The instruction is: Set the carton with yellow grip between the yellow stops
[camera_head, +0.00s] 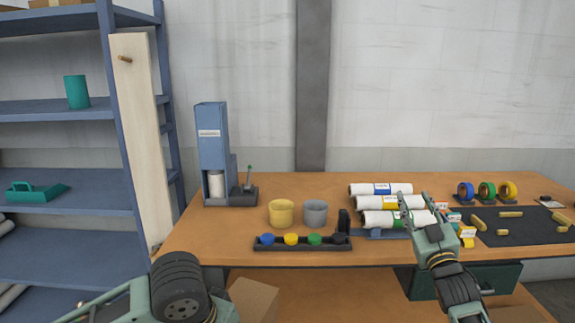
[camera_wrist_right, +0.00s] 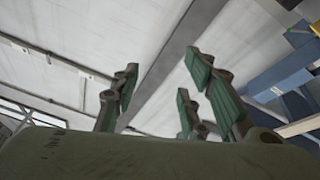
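Small white cartons with coloured parts stand right of my right gripper in the head view. One carton (camera_head: 466,232) has a yellow piece at its lower front, which may be its yellow grip; my gripper and arm partly hide this group. Several yellow stops lie on a dark mat (camera_head: 530,234), among them a left one (camera_head: 478,223) and a back one (camera_head: 510,214). My right gripper (camera_head: 416,207) points up and away, in front of the white rolls. In the right wrist view its fingers (camera_wrist_right: 160,100) are spread with nothing between them. My left gripper is not visible.
White rolls (camera_head: 380,189) lie behind the right gripper. Tape rolls (camera_head: 487,190) stand at the back right. A yellow cup (camera_head: 281,212), a grey cup (camera_head: 315,213) and a dark knob rack (camera_head: 302,243) are mid-table. A blue press (camera_head: 213,150) stands left.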

